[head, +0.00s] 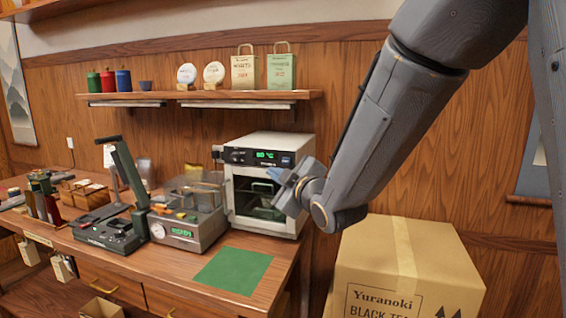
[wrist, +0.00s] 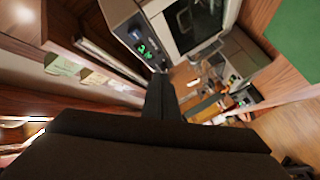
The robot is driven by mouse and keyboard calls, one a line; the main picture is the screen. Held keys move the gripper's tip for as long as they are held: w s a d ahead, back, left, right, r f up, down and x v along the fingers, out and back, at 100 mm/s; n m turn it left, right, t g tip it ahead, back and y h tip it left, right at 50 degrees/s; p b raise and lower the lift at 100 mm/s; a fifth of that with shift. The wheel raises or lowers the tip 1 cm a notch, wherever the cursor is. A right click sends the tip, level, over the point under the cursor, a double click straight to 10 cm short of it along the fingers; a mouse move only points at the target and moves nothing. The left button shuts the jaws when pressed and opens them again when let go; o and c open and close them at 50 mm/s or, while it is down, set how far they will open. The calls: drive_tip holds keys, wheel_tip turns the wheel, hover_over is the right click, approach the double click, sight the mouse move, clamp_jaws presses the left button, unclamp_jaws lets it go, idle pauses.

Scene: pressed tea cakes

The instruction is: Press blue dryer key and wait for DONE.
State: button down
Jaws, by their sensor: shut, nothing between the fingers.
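The dryer (head: 246,222) is a white box with a glass door on the right part of the bench. Its dark top panel shows a green readout (head: 265,155) that looks like 80 °C; I see no DONE. A small bluish key (head: 286,160) is at the panel's right end. My gripper (head: 276,175) is shut and empty, in front of the dryer just below the key in the head view. In the wrist view, the shut fingers (wrist: 159,82) point at the end of the panel (wrist: 143,45); the key is not clear there. I cannot tell whether they touch.
A green mat (head: 232,270) lies clear in front. A shelf (head: 200,95) runs above; a cardboard box (head: 405,270) stands right.

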approach(277, 161)
drive_tip(key=a, duration=0.3)
drive_tip(key=shift+w+d, duration=0.15)
drive_tip(key=shift+w, duration=0.4)
drive_tip(key=shift+w+d, duration=0.2)
drive_tip(key=shift+w, duration=0.3)
idle(1.2)
drive_tip(key=shift+w+d+b, duration=0.15)
drive_tip(key=shift+w+b, duration=0.15)
drive_tip(key=shift+b, duration=0.05)
drive_tip(key=shift+w+d, duration=0.15)
drive_tip(key=shift+w, duration=0.25)
idle(0.6)
idle(0.4)
drive_tip(key=shift+s+a, duration=0.3)
drive_tip(key=shift+s, duration=0.55)
